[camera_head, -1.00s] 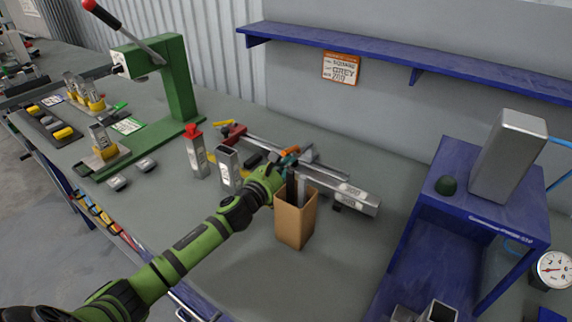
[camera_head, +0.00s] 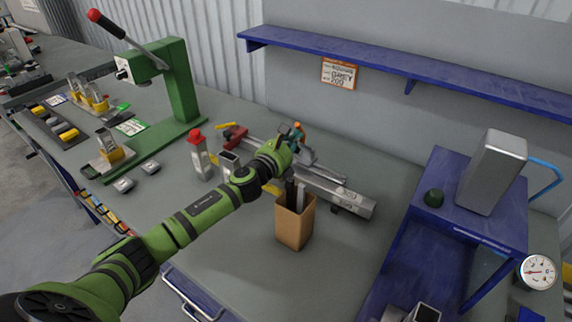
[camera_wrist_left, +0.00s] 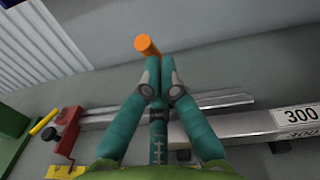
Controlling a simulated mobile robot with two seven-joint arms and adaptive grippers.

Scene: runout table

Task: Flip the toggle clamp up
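The toggle clamp's orange handle (camera_head: 298,128) stands up above the metal rail at the back middle of the table. In the left wrist view the orange handle end (camera_wrist_left: 147,46) sticks out at the fingertips. My left gripper (camera_head: 294,140) has its teal fingers drawn together. In the left wrist view the left gripper (camera_wrist_left: 160,72) looks shut on the handle. The clamp's base is mostly hidden behind my gripper and wrist. My right gripper is not in view.
A brown open box (camera_head: 294,222) stands just in front of my left wrist. A rail with a square tube (camera_head: 345,203) lies behind it. Upright tubes (camera_head: 199,155) and a green lever press (camera_head: 180,85) stand left. A blue stand (camera_head: 485,225) is right. The front table is clear.

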